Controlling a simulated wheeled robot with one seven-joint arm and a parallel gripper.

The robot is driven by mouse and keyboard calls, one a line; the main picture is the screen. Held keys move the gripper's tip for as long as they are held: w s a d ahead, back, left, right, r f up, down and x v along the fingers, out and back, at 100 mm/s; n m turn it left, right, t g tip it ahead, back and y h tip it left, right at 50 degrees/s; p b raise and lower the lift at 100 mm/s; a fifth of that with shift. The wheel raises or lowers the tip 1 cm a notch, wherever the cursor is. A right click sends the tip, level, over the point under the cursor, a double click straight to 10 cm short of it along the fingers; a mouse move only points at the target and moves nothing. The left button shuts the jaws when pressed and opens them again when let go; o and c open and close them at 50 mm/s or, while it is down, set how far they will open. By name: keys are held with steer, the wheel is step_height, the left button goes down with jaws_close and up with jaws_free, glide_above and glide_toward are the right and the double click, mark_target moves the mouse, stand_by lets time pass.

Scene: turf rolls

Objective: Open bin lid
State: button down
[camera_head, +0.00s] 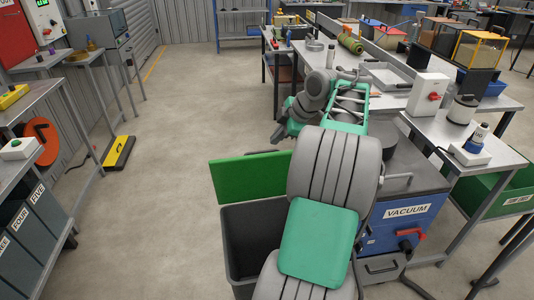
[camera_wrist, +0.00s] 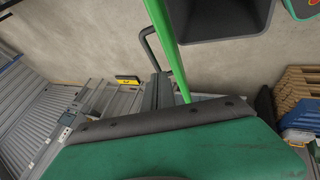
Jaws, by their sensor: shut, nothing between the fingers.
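The bin (camera_head: 235,245) is a dark open-topped box left of the blue vacuum unit. Its green lid (camera_head: 245,180) stands raised and near upright along the bin's far side, and the bin's opening shows. In the wrist view the lid (camera_wrist: 164,35) is seen edge-on as a thin green strip, with the dark bin (camera_wrist: 215,35) to its right. A dark bar handle (camera_wrist: 147,42) shows left of the strip. My gripper (camera_head: 278,136) is shut and empty, just above the lid's top edge. Its fingers (camera_wrist: 158,90) are beside the lid edge; contact cannot be told.
The blue vacuum unit (camera_head: 405,212) stands close right of the bin. A workbench (camera_head: 390,97) with tools lies beyond my arm. Shelving with grey boxes (camera_head: 30,205) stands at the left. The floor between is clear apart from a yellow-and-black block (camera_head: 119,153).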

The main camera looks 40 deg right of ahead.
steer(key=x, duration=0.9)
steer(key=shift+w+a, duration=0.15)
